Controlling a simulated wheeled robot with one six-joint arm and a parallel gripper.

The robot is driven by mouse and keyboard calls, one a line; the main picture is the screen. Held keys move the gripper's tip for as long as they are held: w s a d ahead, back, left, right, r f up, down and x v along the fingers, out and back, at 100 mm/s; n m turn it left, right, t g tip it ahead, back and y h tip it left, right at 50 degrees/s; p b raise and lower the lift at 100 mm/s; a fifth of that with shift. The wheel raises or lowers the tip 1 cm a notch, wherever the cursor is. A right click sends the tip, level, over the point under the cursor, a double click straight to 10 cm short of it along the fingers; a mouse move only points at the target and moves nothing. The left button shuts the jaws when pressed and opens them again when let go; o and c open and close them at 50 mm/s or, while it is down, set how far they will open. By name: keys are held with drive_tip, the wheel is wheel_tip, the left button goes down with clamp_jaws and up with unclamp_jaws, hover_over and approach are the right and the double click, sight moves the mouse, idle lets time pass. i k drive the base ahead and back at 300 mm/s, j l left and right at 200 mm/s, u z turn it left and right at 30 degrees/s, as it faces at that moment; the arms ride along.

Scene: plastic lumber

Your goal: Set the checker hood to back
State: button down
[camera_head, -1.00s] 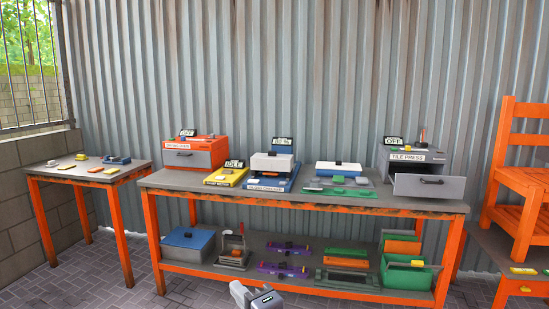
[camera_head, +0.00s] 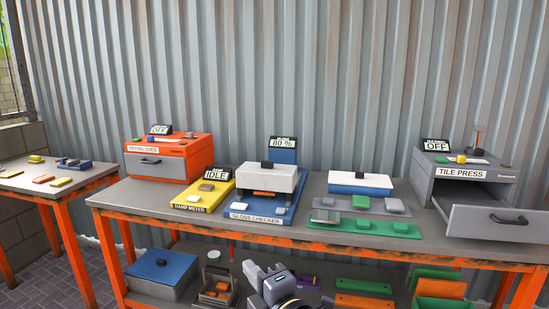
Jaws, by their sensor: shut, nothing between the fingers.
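The gloss checker (camera_head: 262,218) stands at the middle of the bench, with a blue base and a blue back post showing "80 %". Its white hood (camera_head: 272,180) has a black knob (camera_head: 267,165) on top and sits over the middle of the base. A thin orange piece (camera_head: 263,194) shows at the hood's front lower edge. My gripper (camera_head: 264,271) is shut and empty at the bottom of the view, in front of the bench and lower than its top. It is apart from the hood.
The yellow damp meter (camera_head: 202,198) is left of the checker, before the orange drying oven (camera_head: 170,147). A blue-and-white box (camera_head: 360,184) and a tile rack (camera_head: 350,222) are on the right. The tile press (camera_head: 462,180) has its drawer (camera_head: 495,219) pulled out. The lower shelf holds several items.

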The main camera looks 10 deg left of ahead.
sight(266, 176)
drive_tip(key=i+j, duration=0.1)
drive_tip(key=i, duration=1.35)
